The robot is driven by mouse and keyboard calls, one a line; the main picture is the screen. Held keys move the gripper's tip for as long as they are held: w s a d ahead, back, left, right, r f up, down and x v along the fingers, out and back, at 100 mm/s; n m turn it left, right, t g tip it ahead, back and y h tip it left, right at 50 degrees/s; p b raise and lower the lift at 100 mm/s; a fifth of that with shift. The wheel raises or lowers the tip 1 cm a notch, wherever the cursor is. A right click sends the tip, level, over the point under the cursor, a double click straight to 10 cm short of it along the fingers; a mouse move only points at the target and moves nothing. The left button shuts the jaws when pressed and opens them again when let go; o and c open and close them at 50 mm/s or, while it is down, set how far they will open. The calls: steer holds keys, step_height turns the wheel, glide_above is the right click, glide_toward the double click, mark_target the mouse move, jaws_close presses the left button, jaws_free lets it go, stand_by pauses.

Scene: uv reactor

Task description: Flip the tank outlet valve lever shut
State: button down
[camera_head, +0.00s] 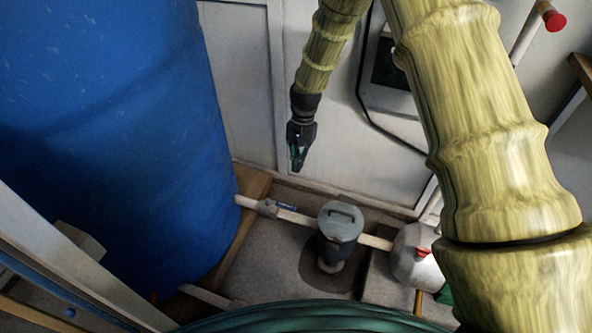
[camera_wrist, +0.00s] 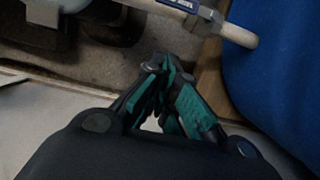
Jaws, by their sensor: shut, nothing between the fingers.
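The blue tank (camera_head: 110,130) stands at the left, with a pale outlet pipe leaving it near its base. The outlet valve (camera_head: 267,207) sits on that pipe near the tank, and its blue lever (camera_head: 286,206) lies roughly along the pipe. In the wrist view the lever (camera_wrist: 182,4) is cut by the top edge, beside the grey valve body (camera_wrist: 202,20). My gripper (camera_head: 297,166) is shut and empty, pointing down above and behind the pipe. Its closed fingertips (camera_wrist: 166,66) are apart from the lever in the wrist view.
A grey-lidded pump or strainer (camera_head: 341,222) stands on the same pipe to the right. Beyond it is a pale round vessel (camera_head: 412,257) with a red part. A wooden beam (camera_head: 245,225) runs beside the tank. The white wall panel (camera_head: 240,90) is close behind my gripper.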

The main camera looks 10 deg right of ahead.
mark_target(284, 205)
steer(key=s+a+f+b, duration=0.3)
steer(key=s+f+b, duration=0.2)
steer(key=f, duration=0.3)
steer(key=shift+a, duration=0.2)
steer(key=shift+s+r+p, duration=0.1)
steer(key=shift+s+p, duration=0.05)
steer(key=shift+p, duration=0.15)
